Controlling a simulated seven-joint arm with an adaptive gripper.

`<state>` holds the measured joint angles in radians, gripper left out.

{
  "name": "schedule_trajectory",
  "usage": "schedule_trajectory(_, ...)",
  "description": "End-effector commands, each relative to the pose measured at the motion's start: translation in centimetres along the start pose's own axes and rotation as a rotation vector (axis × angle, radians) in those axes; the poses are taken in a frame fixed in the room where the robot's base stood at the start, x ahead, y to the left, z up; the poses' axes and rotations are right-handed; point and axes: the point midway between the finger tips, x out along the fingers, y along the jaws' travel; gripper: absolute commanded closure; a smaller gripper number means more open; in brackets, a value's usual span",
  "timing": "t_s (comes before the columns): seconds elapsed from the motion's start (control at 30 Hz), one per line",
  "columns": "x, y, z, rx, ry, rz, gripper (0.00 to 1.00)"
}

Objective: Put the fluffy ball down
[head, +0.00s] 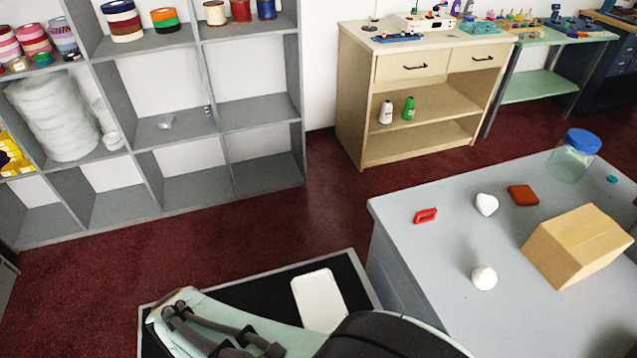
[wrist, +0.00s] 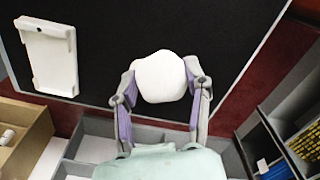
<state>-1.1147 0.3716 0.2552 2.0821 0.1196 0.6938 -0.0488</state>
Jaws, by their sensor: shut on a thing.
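In the wrist view my gripper (wrist: 161,88) is shut on a white ball (wrist: 160,77), roundish and slightly lumpy, held between its two fingers. The ball is seen against a flat black surface (wrist: 110,40); I cannot tell how high it is above it. In the head view the same black surface (head: 272,287) shows with a light rim, partly covered by my arm. The held ball is hidden there. Two other white lumps lie on the grey counter: a rounded angular one (head: 486,204) and a rounder one (head: 484,277).
A white rectangular tray (head: 320,300) lies on the black surface; it also shows in the wrist view (wrist: 48,55). The grey counter (head: 420,255) carries a cardboard box (head: 577,245), a blue-lidded jar (head: 572,158), a red frame and an orange-brown block. Grey shelves (head: 150,205) stand behind.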

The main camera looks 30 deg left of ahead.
Motion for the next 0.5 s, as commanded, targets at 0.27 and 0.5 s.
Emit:
schedule_trajectory(0.27, 1.5, -3.3, -1.6, -0.092, -0.001, -0.001, 0.67)
schedule_trajectory(0.5, 4.6, -3.7, -8.3, -0.09, -0.001, 0.0, 0.67)
